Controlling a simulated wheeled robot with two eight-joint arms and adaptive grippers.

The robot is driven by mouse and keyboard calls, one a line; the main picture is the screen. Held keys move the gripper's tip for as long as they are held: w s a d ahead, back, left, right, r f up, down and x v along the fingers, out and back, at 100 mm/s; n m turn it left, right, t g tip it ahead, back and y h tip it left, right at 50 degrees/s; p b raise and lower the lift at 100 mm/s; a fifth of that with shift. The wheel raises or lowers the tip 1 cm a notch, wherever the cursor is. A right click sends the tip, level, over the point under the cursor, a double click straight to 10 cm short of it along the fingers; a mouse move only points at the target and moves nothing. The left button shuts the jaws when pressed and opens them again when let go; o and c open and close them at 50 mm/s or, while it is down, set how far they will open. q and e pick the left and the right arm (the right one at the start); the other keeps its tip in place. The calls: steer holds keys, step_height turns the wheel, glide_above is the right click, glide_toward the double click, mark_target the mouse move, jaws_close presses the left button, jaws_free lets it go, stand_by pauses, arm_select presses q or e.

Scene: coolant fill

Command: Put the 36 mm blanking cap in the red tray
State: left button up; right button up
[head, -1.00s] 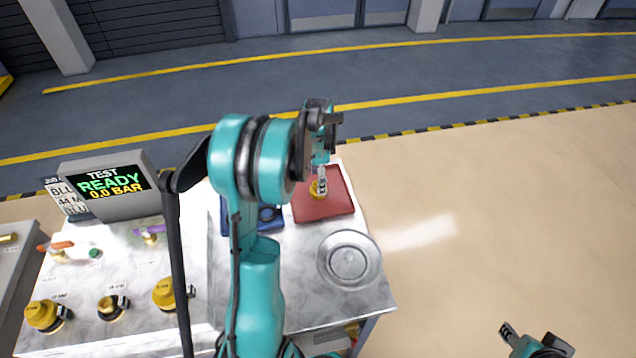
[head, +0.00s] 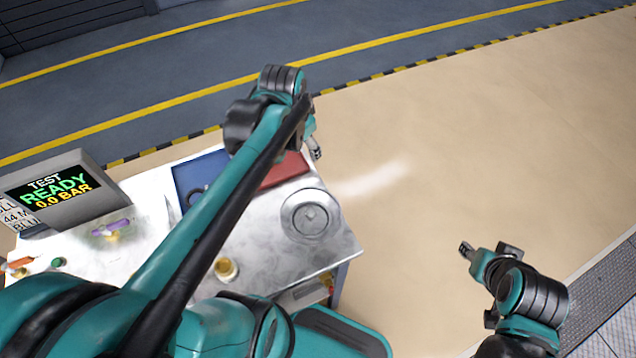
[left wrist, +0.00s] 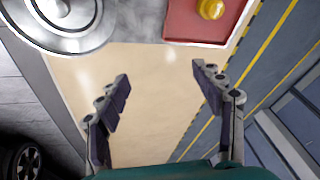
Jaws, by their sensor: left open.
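The red tray (head: 287,169) lies at the far right of the bench, partly behind my left arm in the head view. In the left wrist view the red tray (left wrist: 190,25) shows at the top with a yellow cap (left wrist: 211,8) on it, cut by the picture edge. I cannot read the cap's size. My left gripper (head: 314,150) is beside the tray's right side; its open fingers show in the left wrist view (left wrist: 160,88), empty and apart from the cap. My right gripper (head: 466,250) is over the floor at the right, its fingers unclear.
A round metal plate (head: 310,215) sits near the bench's right edge. A small yellow fitting (head: 226,268) stands nearer the front. A blue tray (head: 198,172) is left of the red one. A test display (head: 55,192) stands at the left. Floor right of the bench is open.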

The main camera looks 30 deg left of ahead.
arm_select(q)
steer(key=s+d+f+n+t, duration=0.2)
steer(key=s+d+n+t, duration=0.1)
steer(key=s+d, duration=0.5)
steer(key=shift+s+d+f+n+h, duration=0.2)
steer(key=shift+d+n+h, duration=0.1)
steer(key=shift+d+h, duration=0.15)
